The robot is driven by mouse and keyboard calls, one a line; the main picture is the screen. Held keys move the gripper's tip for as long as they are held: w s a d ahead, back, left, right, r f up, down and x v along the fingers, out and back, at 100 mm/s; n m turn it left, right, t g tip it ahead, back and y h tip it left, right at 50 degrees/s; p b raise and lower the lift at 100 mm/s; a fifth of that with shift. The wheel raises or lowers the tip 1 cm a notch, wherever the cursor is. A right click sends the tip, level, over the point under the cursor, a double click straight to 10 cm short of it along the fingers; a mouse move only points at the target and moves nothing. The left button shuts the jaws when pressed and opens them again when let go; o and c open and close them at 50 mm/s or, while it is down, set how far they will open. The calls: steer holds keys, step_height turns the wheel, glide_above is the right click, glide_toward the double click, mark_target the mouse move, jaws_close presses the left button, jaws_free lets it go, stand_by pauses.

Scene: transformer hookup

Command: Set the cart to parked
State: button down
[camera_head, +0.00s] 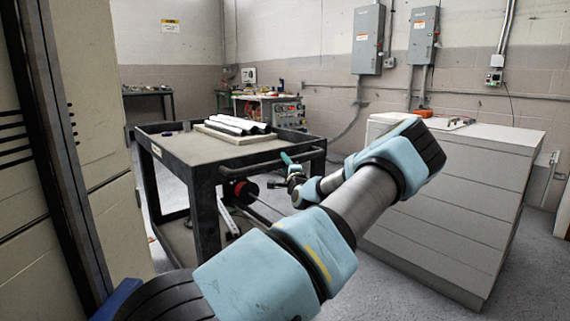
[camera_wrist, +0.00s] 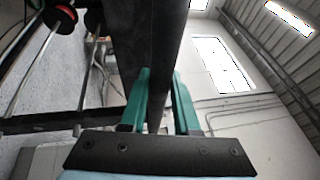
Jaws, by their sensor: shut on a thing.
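The black-framed cart (camera_head: 185,148) with a grey top stands left of centre in the head view. Its dark push handle (camera_head: 253,164) runs along the near right side. My gripper (camera_head: 287,160) is at this handle, with my arm reaching in from the lower front. In the wrist view, the two green fingers of my gripper (camera_wrist: 160,92) stand on both sides of a dark bar (camera_wrist: 168,45), which appears to be the handle. The gripper is shut on it. The exact contact is small and partly hidden in the head view.
White rolls (camera_head: 235,124) lie on the cart top. A white cabinet (camera_head: 445,190) stands to the right, close to my arm. A tall beige cabinet (camera_head: 105,150) is at the left. A bench with equipment (camera_head: 270,110) is behind. Grey floor shows between cart and white cabinet.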

steer(key=c, duration=0.7)
jaws_free()
steer(key=shift+o, duration=0.2)
steer(key=v, duration=1)
steer(key=shift+s+f, duration=0.2)
steer(key=shift+s, duration=0.1)
steer(key=shift+d, duration=0.1)
